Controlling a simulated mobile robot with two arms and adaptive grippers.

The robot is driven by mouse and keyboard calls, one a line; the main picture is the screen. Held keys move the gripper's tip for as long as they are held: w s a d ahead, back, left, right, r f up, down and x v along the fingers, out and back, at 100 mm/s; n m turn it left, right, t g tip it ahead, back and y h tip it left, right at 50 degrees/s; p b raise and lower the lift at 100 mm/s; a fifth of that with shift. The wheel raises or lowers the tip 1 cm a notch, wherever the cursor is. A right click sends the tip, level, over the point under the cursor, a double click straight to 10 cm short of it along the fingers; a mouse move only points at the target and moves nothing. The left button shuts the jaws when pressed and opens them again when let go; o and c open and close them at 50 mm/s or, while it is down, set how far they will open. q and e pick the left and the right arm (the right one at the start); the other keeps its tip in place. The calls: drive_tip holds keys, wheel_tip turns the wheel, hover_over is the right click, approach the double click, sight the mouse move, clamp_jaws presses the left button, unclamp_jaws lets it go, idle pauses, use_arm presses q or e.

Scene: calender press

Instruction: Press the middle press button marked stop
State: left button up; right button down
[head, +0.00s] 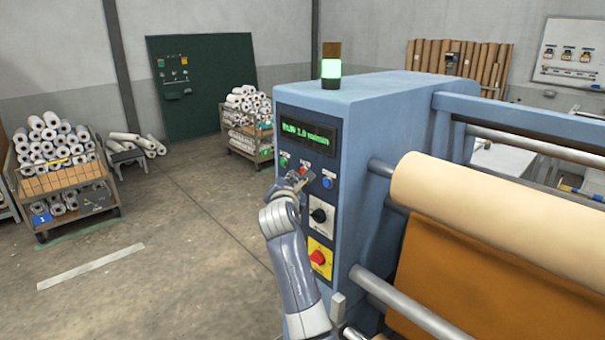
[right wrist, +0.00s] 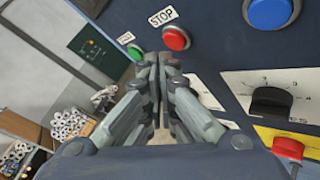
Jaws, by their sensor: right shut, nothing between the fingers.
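The red stop button (right wrist: 176,38) sits on the dark control panel under a white STOP label (right wrist: 163,16). In the head view the red button (head: 304,170) is the middle one of the row. My right gripper (right wrist: 158,60) is shut and empty. Its fingertips are just below and left of the red button in the right wrist view, near the panel. I cannot tell whether they touch it. In the head view the right gripper (head: 294,182) covers part of the panel below the buttons. My left gripper is not in view.
A green button (right wrist: 135,52) and a blue button (right wrist: 268,12) flank the red one. Below are a black dial (head: 318,215) and a red knob on yellow (head: 318,257). The tower lamp (head: 331,68) glows green. Rollers (head: 500,205) stand right; open floor lies left.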

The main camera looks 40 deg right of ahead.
idle(0.8)
drive_tip(key=shift+d+p, duration=0.45)
drive_tip(key=shift+p, duration=0.2)
drive_tip(key=shift+w+d+p, duration=0.1)
drive_tip(key=shift+d+p, duration=0.25)
drive_tip(key=shift+p, duration=0.05)
idle(0.5)
drive_tip(key=shift+a, duration=0.1)
drive_tip(key=shift+a+p, duration=0.5)
drive_tip(key=shift+a, duration=0.2)
